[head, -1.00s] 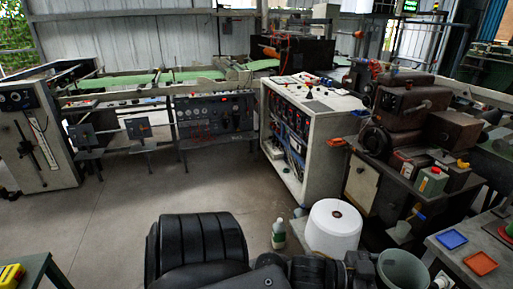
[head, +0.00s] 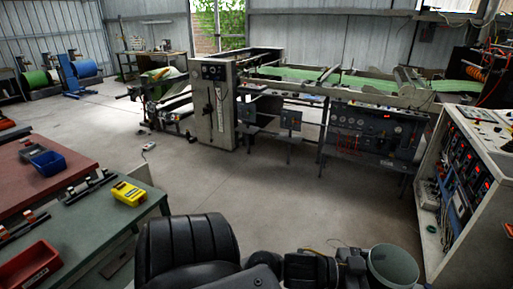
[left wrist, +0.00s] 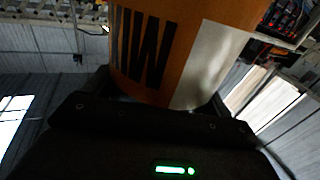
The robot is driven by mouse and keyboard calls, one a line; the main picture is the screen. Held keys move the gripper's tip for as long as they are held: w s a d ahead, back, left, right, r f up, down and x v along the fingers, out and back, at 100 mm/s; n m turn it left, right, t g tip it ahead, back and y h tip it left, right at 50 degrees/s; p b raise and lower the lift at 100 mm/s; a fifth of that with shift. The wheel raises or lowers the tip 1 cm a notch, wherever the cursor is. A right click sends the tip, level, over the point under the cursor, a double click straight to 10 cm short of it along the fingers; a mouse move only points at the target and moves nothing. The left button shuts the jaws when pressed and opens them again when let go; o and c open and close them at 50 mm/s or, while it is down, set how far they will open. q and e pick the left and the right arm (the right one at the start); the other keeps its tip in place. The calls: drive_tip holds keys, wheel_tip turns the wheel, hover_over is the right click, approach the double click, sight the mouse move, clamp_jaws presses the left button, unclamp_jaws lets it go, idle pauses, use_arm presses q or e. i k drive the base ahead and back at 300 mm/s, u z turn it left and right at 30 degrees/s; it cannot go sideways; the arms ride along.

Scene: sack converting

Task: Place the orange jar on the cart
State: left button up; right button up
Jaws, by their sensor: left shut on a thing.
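The orange jar (left wrist: 180,50) fills the top of the left wrist view, with black lettering and a white patch on its side. My left gripper (left wrist: 155,105) is shut on it. In the head view my left gripper (head: 355,268) is at the bottom, right of centre, partly hidden by my own arm. A round grey-green top (head: 393,264) beside it appears to be the jar seen from above; its orange side is hidden there. I cannot pick out a cart. My right gripper is not in view.
A green table (head: 85,225) with a yellow device (head: 128,193) and a red bin (head: 30,268) stands at the left. A red-topped table (head: 25,170) is behind it. A white control cabinet (head: 433,245) stands close at the right. The middle floor (head: 240,185) is clear.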

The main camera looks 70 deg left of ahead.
sight(95, 224)
drive_tip(key=u, duration=0.85)
drive_tip(key=i, duration=0.85)
drive_tip(key=u, duration=1.75)
drive_tip(key=i, duration=0.95)
drive_tip(key=u, duration=0.9)
drive_tip(key=i, duration=0.3)
drive_tip(key=u, duration=0.2)
